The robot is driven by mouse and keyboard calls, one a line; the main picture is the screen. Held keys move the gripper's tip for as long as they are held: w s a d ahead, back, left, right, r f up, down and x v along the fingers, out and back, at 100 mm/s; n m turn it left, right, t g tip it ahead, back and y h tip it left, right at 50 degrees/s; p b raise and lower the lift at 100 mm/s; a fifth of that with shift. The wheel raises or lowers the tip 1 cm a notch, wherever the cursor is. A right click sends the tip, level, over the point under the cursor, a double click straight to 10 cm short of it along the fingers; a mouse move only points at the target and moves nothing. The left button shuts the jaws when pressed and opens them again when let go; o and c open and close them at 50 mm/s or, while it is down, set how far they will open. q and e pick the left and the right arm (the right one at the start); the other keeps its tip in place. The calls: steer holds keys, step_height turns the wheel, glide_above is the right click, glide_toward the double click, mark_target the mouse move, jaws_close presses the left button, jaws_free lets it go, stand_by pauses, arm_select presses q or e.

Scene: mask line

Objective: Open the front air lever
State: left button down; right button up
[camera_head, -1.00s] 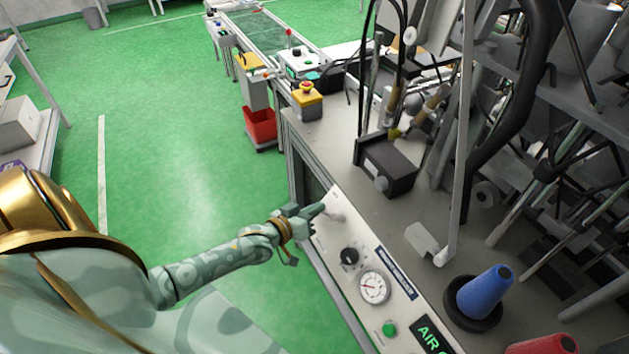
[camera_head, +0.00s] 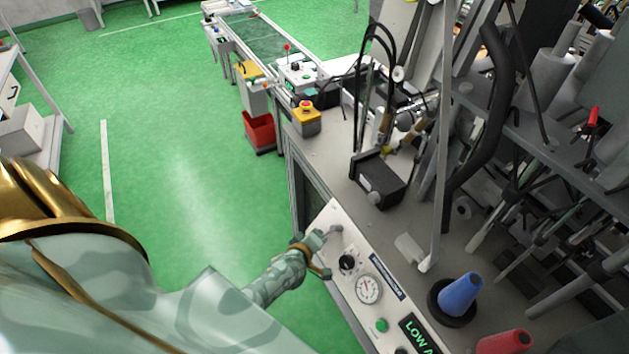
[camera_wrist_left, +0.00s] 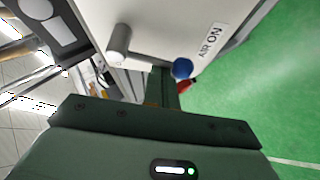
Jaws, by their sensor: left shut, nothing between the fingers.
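The white control panel (camera_head: 352,292) runs along the front edge of the bench. A small pale grey lever (camera_head: 334,230) sits at its far end. My left gripper (camera_head: 322,238) is shut and empty beside this lever; I cannot tell whether they touch. In the left wrist view, the shut fingers (camera_wrist_left: 163,84) point at the white panel. A blue knob (camera_wrist_left: 182,68) shows just right of the fingertips, near an "AIR ON" label (camera_wrist_left: 211,40). A grey cylindrical part (camera_wrist_left: 118,43) sticks out to the left. My right gripper is not in view.
The panel also has a black knob (camera_head: 347,262), a gauge (camera_head: 368,289), a green button (camera_head: 381,325) and a lit display (camera_head: 417,333) starting "LOW A". A black box (camera_head: 378,181) and a blue cone (camera_head: 460,294) stand on the bench.

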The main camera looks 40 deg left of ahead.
arm_select(q)
steer(key=shift+s+d+p, duration=0.15)
steer(key=shift+d+p, duration=0.1)
steer(key=shift+p, duration=0.05)
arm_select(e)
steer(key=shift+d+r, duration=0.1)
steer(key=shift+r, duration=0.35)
arm_select(q)
steer(key=shift+d, duration=0.1)
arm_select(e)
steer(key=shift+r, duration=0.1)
